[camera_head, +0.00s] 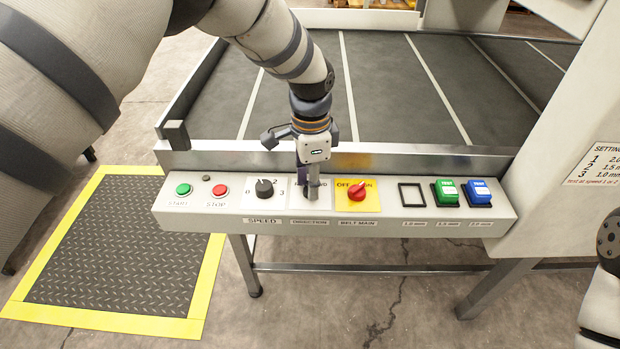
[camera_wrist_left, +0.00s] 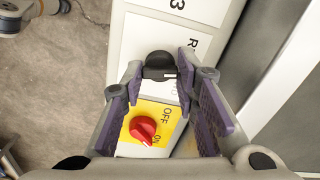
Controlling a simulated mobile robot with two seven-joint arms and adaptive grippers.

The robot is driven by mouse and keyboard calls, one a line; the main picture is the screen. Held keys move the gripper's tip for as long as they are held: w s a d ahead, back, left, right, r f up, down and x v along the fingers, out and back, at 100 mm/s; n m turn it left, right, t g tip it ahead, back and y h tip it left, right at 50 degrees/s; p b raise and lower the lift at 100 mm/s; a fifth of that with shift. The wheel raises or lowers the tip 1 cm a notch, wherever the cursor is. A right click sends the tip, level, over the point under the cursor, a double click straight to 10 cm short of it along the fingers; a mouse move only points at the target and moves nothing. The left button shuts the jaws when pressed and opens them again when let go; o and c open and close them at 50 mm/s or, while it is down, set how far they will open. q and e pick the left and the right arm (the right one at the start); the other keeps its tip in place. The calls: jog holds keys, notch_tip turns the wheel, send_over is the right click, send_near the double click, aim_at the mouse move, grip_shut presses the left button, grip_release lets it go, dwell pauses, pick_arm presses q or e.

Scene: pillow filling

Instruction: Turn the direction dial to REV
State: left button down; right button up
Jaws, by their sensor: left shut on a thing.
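The direction dial (camera_wrist_left: 160,64) is a black knob with a white mark, seen between the purple-padded fingers of my left gripper (camera_wrist_left: 159,72) in the left wrist view. Its mark points to the right in that view, towards the label edge. An "R" shows on the label just above it; the rest of the lettering is mostly behind a finger. In the head view my left gripper (camera_head: 312,188) reaches down onto the white direction plate (camera_head: 296,200) and hides the dial. It is shut on the dial. My right gripper is out of view.
The red belt knob (camera_head: 357,191) on its yellow plate stands close to the right of the gripper. The black speed knob (camera_head: 264,189) is to the left. Green (camera_head: 184,190) and red (camera_head: 220,191) buttons sit further left. A metal rail (camera_head: 400,160) runs behind.

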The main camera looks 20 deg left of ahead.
pick_arm(q)
jog(key=n, duration=0.4)
jog(key=shift+n, duration=0.4)
dwell(0.4)
jog(key=c, duration=1.2)
grip_release()
jog(key=shift+c, duration=0.2)
notch_tip(320, 180, up, 12)
